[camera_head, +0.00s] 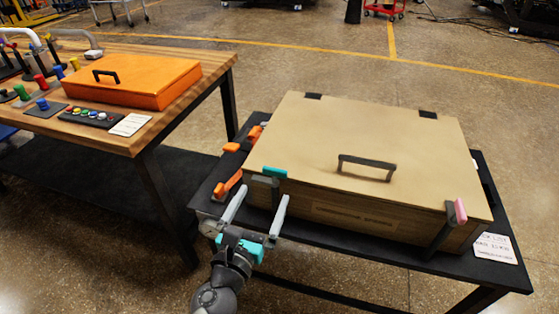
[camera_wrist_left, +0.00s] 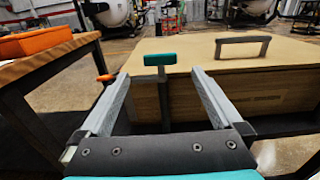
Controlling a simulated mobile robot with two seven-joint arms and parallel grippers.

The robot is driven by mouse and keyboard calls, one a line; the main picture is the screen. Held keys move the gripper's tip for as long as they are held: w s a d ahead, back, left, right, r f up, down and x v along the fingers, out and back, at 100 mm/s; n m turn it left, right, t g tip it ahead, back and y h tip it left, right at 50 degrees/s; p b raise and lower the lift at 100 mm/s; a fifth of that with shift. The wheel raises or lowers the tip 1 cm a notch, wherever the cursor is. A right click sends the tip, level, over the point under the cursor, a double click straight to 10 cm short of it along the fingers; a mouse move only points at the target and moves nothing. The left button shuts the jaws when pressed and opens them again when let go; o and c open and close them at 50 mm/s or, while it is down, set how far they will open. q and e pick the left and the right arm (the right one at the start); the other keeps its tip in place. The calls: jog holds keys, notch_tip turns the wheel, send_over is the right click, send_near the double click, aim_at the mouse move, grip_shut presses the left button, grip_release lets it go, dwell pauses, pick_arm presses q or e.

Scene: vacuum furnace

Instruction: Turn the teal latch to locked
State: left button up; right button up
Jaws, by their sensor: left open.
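The teal latch (camera_head: 274,172) sits at the front left corner of a closed tan box, on a dark upright post. In the left wrist view the latch (camera_wrist_left: 160,59) shows as a short teal bar lying crosswise on top of its post. My left gripper (camera_head: 258,200) is open, just in front of the latch. In the left wrist view the two fingers (camera_wrist_left: 162,85) stand on either side of the post, and nothing is held. I cannot tell whether they touch it. My right gripper is not in view.
The box lid (camera_head: 350,130) has a dark handle (camera_head: 367,167). A pink latch (camera_head: 460,211) is at its front right corner. Orange clamps (camera_head: 228,185) lie on the black table left of the box. A wooden bench (camera_head: 180,60) with an orange box (camera_head: 140,80) stands at left.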

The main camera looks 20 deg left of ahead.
aim_at(274, 174)
pick_arm(q)
jog(key=w+p, duration=0.1)
jog(key=w, duration=0.4)
jog(key=shift+w+r, duration=0.1)
jog(key=shift+w, duration=0.05)
jog(key=w, duration=0.5)
jog(key=shift+w+d, duration=0.15)
jog(key=shift+w, duration=0.85)
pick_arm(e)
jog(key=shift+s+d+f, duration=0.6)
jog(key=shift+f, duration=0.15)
pick_arm(q)
jog(key=c, duration=1.3)
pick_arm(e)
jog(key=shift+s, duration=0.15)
